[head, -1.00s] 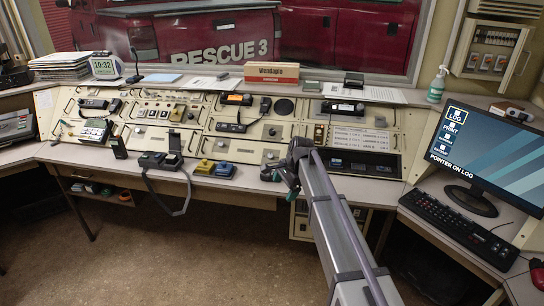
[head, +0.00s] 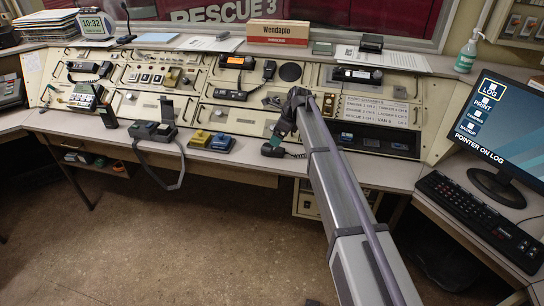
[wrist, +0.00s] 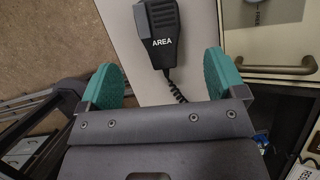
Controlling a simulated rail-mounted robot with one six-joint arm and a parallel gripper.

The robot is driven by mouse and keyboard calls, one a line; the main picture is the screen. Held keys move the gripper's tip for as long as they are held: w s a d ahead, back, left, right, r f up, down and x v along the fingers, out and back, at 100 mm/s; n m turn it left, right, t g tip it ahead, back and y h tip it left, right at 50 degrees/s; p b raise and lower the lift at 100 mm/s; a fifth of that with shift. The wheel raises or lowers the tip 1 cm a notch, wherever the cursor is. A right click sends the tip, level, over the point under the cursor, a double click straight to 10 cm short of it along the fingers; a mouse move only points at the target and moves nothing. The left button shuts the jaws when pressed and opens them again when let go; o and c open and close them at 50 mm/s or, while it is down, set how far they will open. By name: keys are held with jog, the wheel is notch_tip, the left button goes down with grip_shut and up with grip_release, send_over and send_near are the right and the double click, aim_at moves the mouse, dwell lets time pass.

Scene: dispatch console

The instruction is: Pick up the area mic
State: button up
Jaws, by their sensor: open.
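The area mic is a black hand mic with a white AREA label (wrist: 162,30) in the wrist view. It lies on the pale desk top, and its coiled cord runs down toward my gripper's palm. My gripper (wrist: 160,62) is open, with one teal finger on each side. The mic's cord end lies in the gap between the fingertips, apart from both, and its body extends beyond them; its upper end is cut off by the frame. In the head view my gripper (head: 281,134) is over the desk's front edge, above a dark shape (head: 270,151) that is partly hidden.
A yellow unit (head: 199,139) and a blue unit (head: 221,143) sit left of my gripper. A black handset holder (head: 153,131) with a hanging strap is further left. The sloping console panel rises behind; a keyboard (head: 480,221) and monitor are right.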

aim_at(272, 147)
jog(key=x, duration=0.2)
jog(key=shift+w+f+b, duration=0.15)
jog(key=shift+f+b, duration=0.2)
jog(key=shift+b, duration=0.05)
jog(key=b+x, duration=0.5)
jog(key=shift+a+f, duration=0.1)
jog(key=shift+r+p, duration=0.25)
jog(key=shift+p, duration=0.05)
jog(key=c, duration=1.1)
